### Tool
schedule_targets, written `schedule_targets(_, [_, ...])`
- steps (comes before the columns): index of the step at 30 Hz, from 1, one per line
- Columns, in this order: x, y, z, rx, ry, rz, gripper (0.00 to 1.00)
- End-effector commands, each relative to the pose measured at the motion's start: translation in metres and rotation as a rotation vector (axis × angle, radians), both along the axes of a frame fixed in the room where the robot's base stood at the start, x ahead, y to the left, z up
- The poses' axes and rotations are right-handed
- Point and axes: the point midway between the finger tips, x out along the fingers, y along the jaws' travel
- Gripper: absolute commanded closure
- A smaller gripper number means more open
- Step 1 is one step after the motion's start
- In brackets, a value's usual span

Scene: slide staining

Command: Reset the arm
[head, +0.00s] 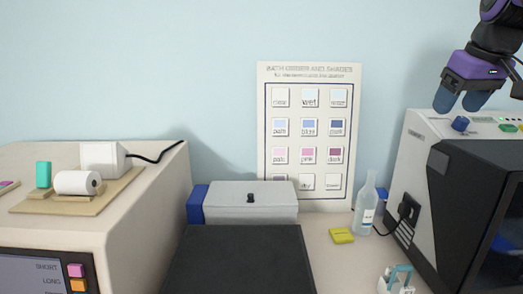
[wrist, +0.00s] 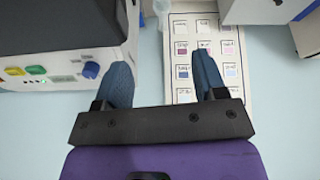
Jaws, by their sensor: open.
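My gripper (head: 461,101) is at the upper right of the head view, above the top of the black-fronted machine (head: 420,165), close to its blue knob (head: 460,123). In the wrist view my gripper (wrist: 163,80) has its two blue fingers spread apart with nothing between them. The machine's blue knob (wrist: 91,70) is left of the left finger there; I cannot tell whether they touch.
A wall chart (head: 309,130) hangs behind the bench. A clear bottle (head: 366,205), a yellow block (head: 341,236) and a small white and blue item (head: 396,280) stand left of the machine. A grey box (head: 250,203) and a beige machine (head: 130,225) are further left.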

Motion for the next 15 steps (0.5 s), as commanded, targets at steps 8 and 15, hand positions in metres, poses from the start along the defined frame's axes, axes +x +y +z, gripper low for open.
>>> schedule_targets(8, [-0.09, 0.072, -0.05, 0.031, -0.03, -0.023, 0.35])
schedule_targets(15, [-0.148, 0.102, -0.097, 0.049, -0.05, -0.045, 0.35])
